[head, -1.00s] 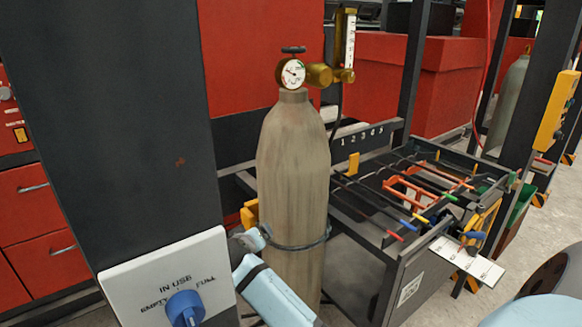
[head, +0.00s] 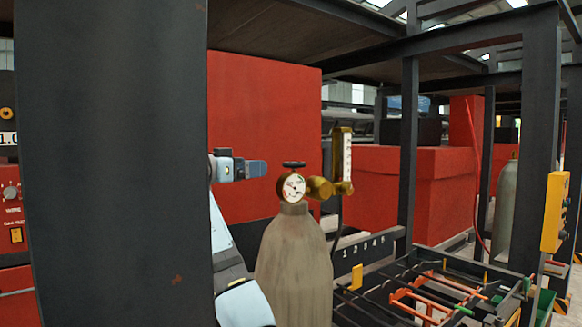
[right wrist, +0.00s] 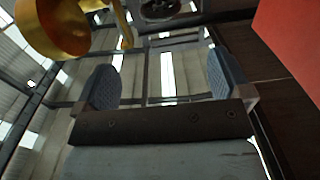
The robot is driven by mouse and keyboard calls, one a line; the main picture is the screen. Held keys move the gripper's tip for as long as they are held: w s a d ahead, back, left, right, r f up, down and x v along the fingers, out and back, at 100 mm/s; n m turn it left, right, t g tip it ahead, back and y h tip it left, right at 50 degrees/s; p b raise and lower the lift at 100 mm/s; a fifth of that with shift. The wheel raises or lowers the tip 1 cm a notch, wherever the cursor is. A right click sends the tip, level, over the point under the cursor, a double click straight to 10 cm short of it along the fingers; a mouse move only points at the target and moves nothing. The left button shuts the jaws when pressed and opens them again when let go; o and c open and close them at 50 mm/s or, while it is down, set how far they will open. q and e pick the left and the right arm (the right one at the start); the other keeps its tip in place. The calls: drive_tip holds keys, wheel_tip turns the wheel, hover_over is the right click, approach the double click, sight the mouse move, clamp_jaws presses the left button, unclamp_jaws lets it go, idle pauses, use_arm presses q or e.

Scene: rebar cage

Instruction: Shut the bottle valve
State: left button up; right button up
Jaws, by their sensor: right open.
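The grey-tan gas bottle (head: 293,262) stands upright in the head view. On its top are a round white gauge (head: 291,187), a brass regulator body (head: 320,188) and a dark valve handwheel (head: 293,164). My right gripper (head: 258,168) is left of the handwheel at about its height, apart from it in the picture. In the right wrist view my gripper (right wrist: 165,80) has its two blue pads wide apart with nothing between them. The dark handwheel (right wrist: 160,8) shows beyond them at the top edge, with a brass part (right wrist: 52,25) at upper left. My left gripper is not in view.
A dark post (head: 110,160) fills the left foreground, close beside my right arm. A red panel (head: 262,125) stands behind the gripper. A flow tube (head: 342,158) rises right of the gauge. A rack with coloured handles (head: 430,290) is at lower right.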

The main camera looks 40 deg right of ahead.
sight(284, 164)
drive_tip(key=d+p, duration=0.1)
drive_tip(key=d, duration=0.8)
drive_tip(key=s+d+p, duration=0.1)
drive_tip(key=d, duration=0.3)
drive_tip(key=shift+d+p, duration=0.3)
drive_tip(key=shift+c, duration=0.4)
drive_tip(key=c, duration=0.8)
drive_tip(key=shift+c, duration=0.2)
drive_tip(key=shift+g, duration=0.3)
